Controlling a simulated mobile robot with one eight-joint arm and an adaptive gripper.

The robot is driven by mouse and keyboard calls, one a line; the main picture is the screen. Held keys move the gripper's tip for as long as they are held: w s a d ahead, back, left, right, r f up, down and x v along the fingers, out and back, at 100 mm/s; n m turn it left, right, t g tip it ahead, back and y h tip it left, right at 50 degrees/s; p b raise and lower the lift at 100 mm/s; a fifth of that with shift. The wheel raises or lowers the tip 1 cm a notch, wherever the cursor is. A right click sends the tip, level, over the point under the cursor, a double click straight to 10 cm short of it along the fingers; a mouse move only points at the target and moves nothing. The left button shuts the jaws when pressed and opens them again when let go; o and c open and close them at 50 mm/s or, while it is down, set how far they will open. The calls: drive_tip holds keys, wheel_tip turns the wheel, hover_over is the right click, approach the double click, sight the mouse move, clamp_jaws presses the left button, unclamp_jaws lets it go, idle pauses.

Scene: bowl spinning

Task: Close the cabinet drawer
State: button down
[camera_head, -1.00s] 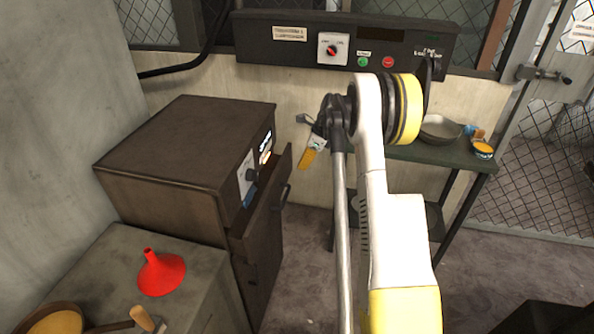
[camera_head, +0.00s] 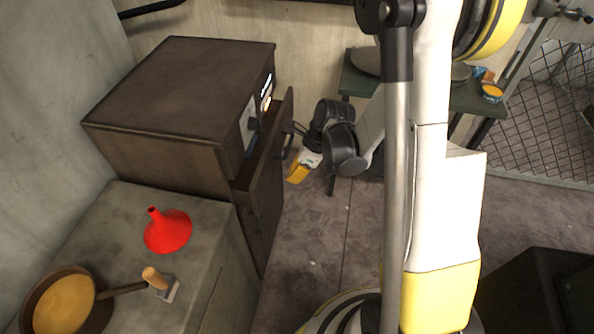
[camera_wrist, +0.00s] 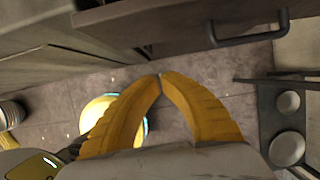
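The dark brown cabinet (camera_head: 165,100) stands against the wall at left in the head view. Its drawer is pulled out, with a gap between the cabinet and the drawer front (camera_head: 263,205). The dark drawer handle (camera_head: 287,140) faces right; it also shows at the top of the wrist view (camera_wrist: 250,40). My gripper (camera_head: 297,175) is just right of the drawer front in the head view, apparently apart from it. In the wrist view its yellow fingers (camera_wrist: 160,76) meet at the tips with nothing between them, below the handle in the picture.
A grey counter (camera_head: 110,215) at front left bears a red funnel (camera_head: 168,232), a pan (camera_head: 65,305) and a wooden-handled tool (camera_head: 157,280). A dark green table (camera_head: 470,98) stands behind my arm. The floor (camera_head: 310,235) right of the drawer is clear.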

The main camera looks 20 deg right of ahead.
drive_tip(key=w+a+f+b, duration=0.3)
drive_tip(key=a+f, duration=0.1)
drive_tip(key=f, duration=0.1)
drive_tip(key=shift+w+a, duration=0.3)
drive_tip(key=shift+a, duration=0.1)
drive_tip(key=shift+r, duration=0.1)
